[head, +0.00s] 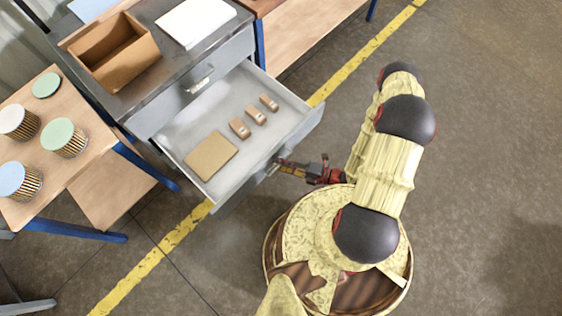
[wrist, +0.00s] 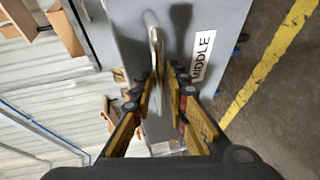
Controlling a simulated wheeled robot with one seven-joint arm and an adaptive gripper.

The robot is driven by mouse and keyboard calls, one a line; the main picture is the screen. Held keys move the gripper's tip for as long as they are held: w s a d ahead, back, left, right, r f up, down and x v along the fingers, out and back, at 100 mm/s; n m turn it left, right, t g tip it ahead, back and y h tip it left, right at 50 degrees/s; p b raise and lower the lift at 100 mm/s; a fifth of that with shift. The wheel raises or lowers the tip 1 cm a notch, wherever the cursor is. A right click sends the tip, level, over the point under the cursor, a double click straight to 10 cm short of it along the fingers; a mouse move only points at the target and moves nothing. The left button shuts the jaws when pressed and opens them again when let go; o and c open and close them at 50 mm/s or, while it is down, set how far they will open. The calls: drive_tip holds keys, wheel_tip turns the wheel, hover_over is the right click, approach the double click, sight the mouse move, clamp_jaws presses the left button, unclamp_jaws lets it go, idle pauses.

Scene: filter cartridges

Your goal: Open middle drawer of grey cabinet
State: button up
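The grey cabinet (head: 150,20) stands at the upper left of the head view. One of its drawers (head: 222,190) is pulled far out toward me. The wrist view shows the drawer front (wrist: 222,22) with a white label (wrist: 203,54) reading "MIDDLE". Its bar handle (wrist: 154,45) lies between the fingers of my gripper (wrist: 160,80), which look closed around it. In the head view my gripper (head: 278,163) is at the drawer's front, and the handle there is mostly hidden.
Inside the drawer are a flat tan piece (head: 211,156) and several small brown blocks (head: 256,115). A cardboard box (head: 113,52) and white papers (head: 196,20) lie on the cabinet top. A wooden table (head: 85,165) with filter cartridges (head: 64,138) stands left. Floor is clear at right.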

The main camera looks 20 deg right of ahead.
drive_tip(key=shift+s+d, duration=0.1)
drive_tip(key=shift+d, duration=0.05)
drive_tip(key=v, duration=1.1)
drive_tip(key=shift+s+d+r, duration=0.15)
drive_tip(key=shift+d, duration=0.1)
idle(0.7)
